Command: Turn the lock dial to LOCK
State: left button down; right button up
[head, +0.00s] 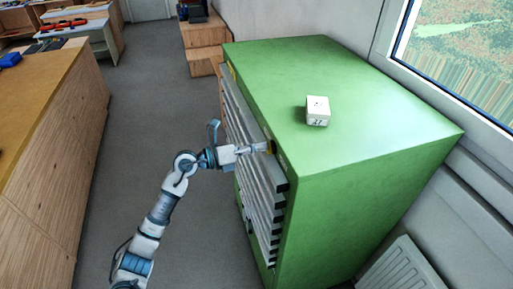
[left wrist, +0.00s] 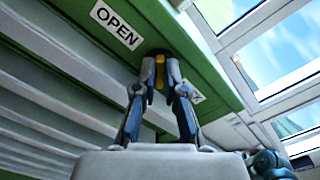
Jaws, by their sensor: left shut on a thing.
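The lock dial (head: 272,147) is on the top front edge of the green cabinet (head: 355,75), at the near end. In the left wrist view a yellow part of the dial (left wrist: 160,72) shows between the fingers, with a dark part above it. My left gripper (head: 268,148) is shut on the dial; its fingertips also show in the left wrist view (left wrist: 160,62). A white OPEN label (left wrist: 117,23) is left of the dial there. A second white label (left wrist: 197,97) on the right is mostly hidden by a finger. My right gripper is not in view.
A white cube (head: 317,111) with dark marks sits on the cabinet top. Grey drawers (head: 250,150) line the cabinet front. A wooden bench (head: 45,100) stands at the left, with grey floor (head: 150,95) between. A window and a radiator (head: 402,268) are at the right.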

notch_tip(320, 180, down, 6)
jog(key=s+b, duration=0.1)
jog(key=b, duration=0.5)
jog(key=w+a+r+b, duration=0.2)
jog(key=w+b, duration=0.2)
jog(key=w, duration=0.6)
pick_arm(q)
jog(key=shift+s+d+f+m+b, duration=0.15)
jog(key=shift+m+b, duration=0.8)
jog(key=shift+m, duration=2.05)
jog(key=shift+s+d+f+m+b, duration=0.15)
jog(key=shift+m+b, duration=0.85)
jog(key=shift+m, duration=2)
jog(key=shift+s+d+f+m+b, duration=0.15)
jog(key=shift+m+b, duration=0.8)
jog(key=shift+m, duration=2.05)
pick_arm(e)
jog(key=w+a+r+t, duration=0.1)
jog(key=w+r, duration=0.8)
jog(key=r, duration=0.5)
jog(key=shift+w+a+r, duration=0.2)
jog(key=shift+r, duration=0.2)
pick_arm(q)
jog(key=shift+w+a, duration=0.1)
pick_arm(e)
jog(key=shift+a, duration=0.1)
